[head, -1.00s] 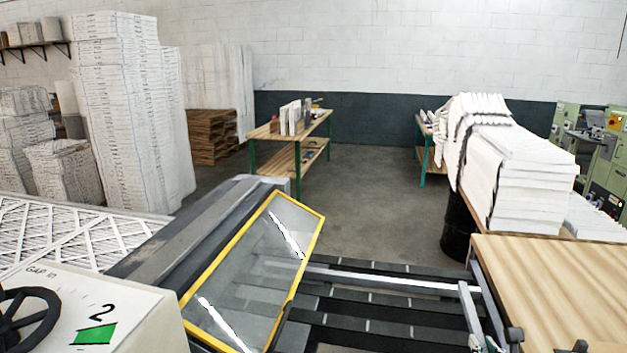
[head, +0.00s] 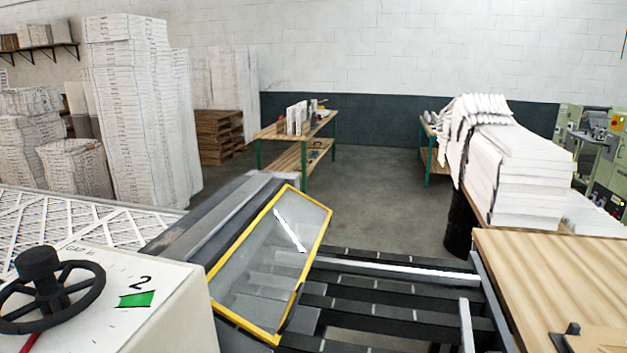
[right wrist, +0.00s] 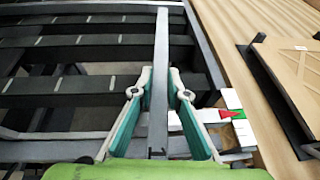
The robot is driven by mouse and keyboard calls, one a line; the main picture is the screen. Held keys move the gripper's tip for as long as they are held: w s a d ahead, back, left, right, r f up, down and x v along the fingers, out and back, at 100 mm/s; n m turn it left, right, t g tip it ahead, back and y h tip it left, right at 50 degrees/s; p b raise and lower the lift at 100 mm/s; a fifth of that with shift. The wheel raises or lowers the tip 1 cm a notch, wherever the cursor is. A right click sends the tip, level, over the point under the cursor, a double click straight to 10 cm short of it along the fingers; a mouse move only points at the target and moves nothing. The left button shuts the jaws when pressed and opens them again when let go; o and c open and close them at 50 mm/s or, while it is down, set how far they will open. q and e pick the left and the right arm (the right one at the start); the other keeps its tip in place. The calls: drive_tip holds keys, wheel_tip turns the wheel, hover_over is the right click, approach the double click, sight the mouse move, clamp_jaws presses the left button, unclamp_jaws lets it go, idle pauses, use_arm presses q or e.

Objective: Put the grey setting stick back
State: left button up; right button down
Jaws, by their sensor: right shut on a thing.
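The grey setting stick (right wrist: 160,70) is a long, thin, straight grey bar. In the right wrist view it runs lengthwise between the two fingers of my right gripper (right wrist: 159,88), which is shut on it. Its far end lies over the dark slatted bed. In the head view the upper part of a grey bar, likely the same stick (head: 465,325), stands at the bottom edge, left of the wooden table. My right gripper is out of the head view, and my left gripper is in neither view. The stick's resting place cannot be made out.
A yellow-framed clear guard (head: 270,265) stands left of the dark slats (head: 390,300). A white box with a black handwheel (head: 50,295) is at lower left. The wooden table (head: 560,275) borders the right. A small white block with green and red marks (right wrist: 230,115) lies beside my right gripper.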

drive_tip(key=s+a+r+m+g+h, duration=0.2)
drive_tip(key=s+a+r+m+h, duration=0.1)
drive_tip(key=s+a+r, duration=0.3)
drive_tip(key=s+a+r+m+g+h, duration=0.2)
drive_tip(key=s+a+r+m+h, duration=0.15)
drive_tip(key=s+a, duration=0.45)
use_arm(q)
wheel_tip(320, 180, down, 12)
drive_tip(key=b, duration=1.1)
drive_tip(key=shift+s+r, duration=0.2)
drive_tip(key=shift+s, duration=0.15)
use_arm(e)
wheel_tip(320, 180, down, 11)
drive_tip(key=shift+s, duration=0.2)
drive_tip(key=shift+d+y, duration=0.15)
drive_tip(key=shift+y, duration=0.1)
